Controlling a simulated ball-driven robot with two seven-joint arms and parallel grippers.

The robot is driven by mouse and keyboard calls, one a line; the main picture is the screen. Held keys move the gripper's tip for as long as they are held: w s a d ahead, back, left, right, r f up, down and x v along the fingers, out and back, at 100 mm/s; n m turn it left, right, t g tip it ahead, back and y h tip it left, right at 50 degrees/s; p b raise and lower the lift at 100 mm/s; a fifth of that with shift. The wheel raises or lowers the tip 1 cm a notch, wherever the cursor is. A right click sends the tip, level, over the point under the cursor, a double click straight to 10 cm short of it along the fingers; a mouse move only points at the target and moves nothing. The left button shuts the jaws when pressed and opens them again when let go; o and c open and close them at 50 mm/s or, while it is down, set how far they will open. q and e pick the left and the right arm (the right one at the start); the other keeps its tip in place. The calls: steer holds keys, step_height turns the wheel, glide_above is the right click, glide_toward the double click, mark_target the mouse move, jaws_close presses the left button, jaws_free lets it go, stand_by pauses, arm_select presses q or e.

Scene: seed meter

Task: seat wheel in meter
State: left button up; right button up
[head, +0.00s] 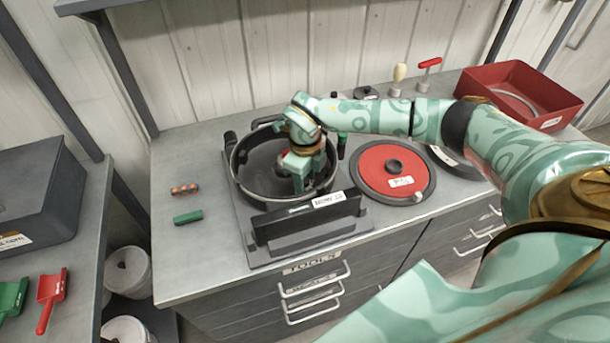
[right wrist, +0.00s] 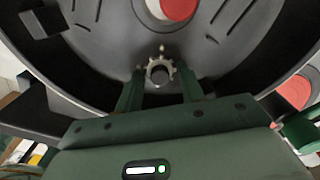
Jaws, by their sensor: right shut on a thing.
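The seed meter (head: 243,185) is a round, open black housing on a grey base in the middle of the bench. My right gripper (head: 299,188) reaches down inside it, toward the right of its middle. In the right wrist view, the two green fingers are shut on a small grey toothed wheel (right wrist: 160,72), with the housing's dark floor (right wrist: 105,45) behind it. A red hub with a pale ring (right wrist: 178,8) shows past the wheel. I cannot tell whether the wheel touches the floor. In the head view the gripper hides the wheel. My left gripper is not in view.
A red round lid (head: 372,153) lies right of the meter. A red bin (head: 560,92) and small tools stand at the back. A green cylinder (head: 188,217) and an orange-and-dark one (head: 184,189) lie left. A labelled black bar (head: 300,222) stands in front. The bench's front left is clear.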

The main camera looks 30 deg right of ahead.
steer(key=shift+s+a+f, duration=0.1)
steer(key=shift+s+f, duration=0.25)
steer(key=shift+f, duration=0.2)
stand_by(0.9)
steer(key=o, duration=1)
steer(key=shift+c, duration=0.4)
steer(key=shift+r, duration=0.1)
steer(key=shift+o, duration=0.2)
steer(key=shift+w+a+r+p, duration=0.1)
steer(key=shift+w+r+p, duration=0.1)
steer(key=shift+r+p, duration=0.5)
step_height(320, 180, up, 4)
steer(key=p, duration=0.4)
steer(key=shift+w+r, duration=0.15)
steer(key=shift+r, duration=0.1)
step_height(320, 180, up, 4)
steer(key=p, duration=0.3)
steer(key=shift+p, duration=0.3)
steer(key=shift+f, duration=0.1)
